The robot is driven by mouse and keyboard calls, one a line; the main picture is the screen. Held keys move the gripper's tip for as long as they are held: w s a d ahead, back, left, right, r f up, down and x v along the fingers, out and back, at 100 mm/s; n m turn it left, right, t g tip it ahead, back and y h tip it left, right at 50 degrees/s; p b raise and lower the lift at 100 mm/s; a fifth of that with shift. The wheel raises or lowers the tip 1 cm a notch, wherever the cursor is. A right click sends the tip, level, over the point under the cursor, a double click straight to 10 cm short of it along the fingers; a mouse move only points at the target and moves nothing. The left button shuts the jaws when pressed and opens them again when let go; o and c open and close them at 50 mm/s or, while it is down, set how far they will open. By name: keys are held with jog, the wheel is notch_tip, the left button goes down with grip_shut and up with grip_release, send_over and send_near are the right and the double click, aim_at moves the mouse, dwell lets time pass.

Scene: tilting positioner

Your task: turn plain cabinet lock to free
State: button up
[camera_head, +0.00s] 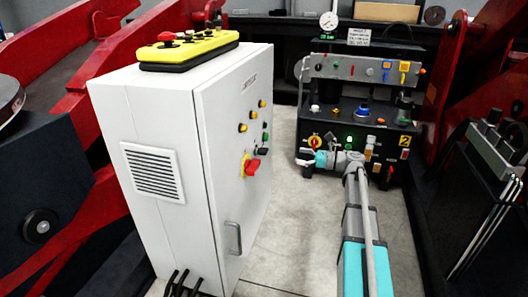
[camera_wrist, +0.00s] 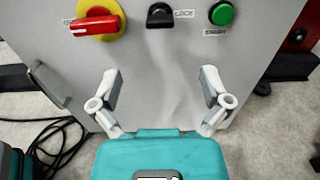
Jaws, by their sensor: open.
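The plain cabinet lock (camera_wrist: 160,15) is a small black knob on the grey cabinet door, at the top middle of the wrist view. A small label beside it seems to read LOCK. Its turned position is hard to make out. In the head view the lock (camera_head: 262,151) is a small dark spot beside the red switch. My gripper (camera_wrist: 161,87) is open and empty, its two pale fingers spread wide below the lock in the wrist view and apart from it. In the head view my gripper (camera_head: 306,163) is at the end of the teal arm, right of the cabinet.
The red rotary switch (camera_wrist: 96,23) on its yellow plate is left of the lock; a green START button (camera_wrist: 222,14) is right. A door handle (camera_wrist: 48,85) and black cables (camera_wrist: 50,140) are at left. A black control console (camera_head: 360,130) stands behind my gripper.

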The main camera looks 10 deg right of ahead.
aim_at(264, 150)
jog(key=x, duration=1.3)
jog(key=shift+w+a, duration=0.15)
jog(key=shift+a, duration=0.1)
jog(key=c, duration=1.2)
